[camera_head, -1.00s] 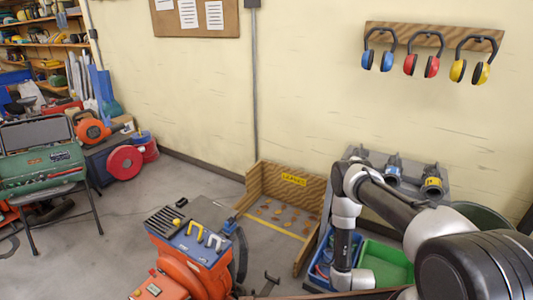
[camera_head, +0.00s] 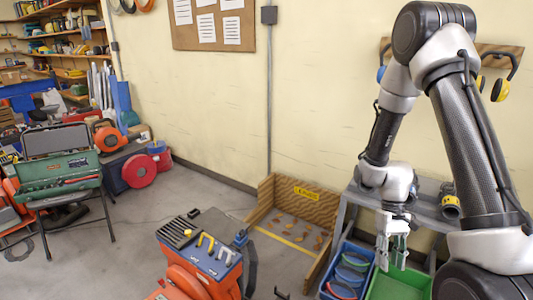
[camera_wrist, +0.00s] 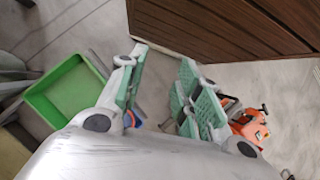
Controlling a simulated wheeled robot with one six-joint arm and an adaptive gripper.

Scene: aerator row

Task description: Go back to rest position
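My gripper (camera_head: 391,250) hangs pointing down from my raised, folded arm, above and in front of the blue bin (camera_head: 348,272) and the green bin (camera_head: 398,284). In the wrist view my gripper (camera_wrist: 160,105) has its two green-padded fingers apart, with floor showing between them. I see nothing held. The green bin also shows in the wrist view (camera_wrist: 65,92), off to the left of the fingers, and it looks empty.
An orange machine with a tool tray (camera_head: 200,245) stands front centre. A wooden bay (camera_head: 300,215) is against the wall. A grey bench (camera_head: 425,205) is behind my arm, below the earmuff rack (camera_head: 500,52). A chair with a green case (camera_head: 60,175) stands left, with open floor between.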

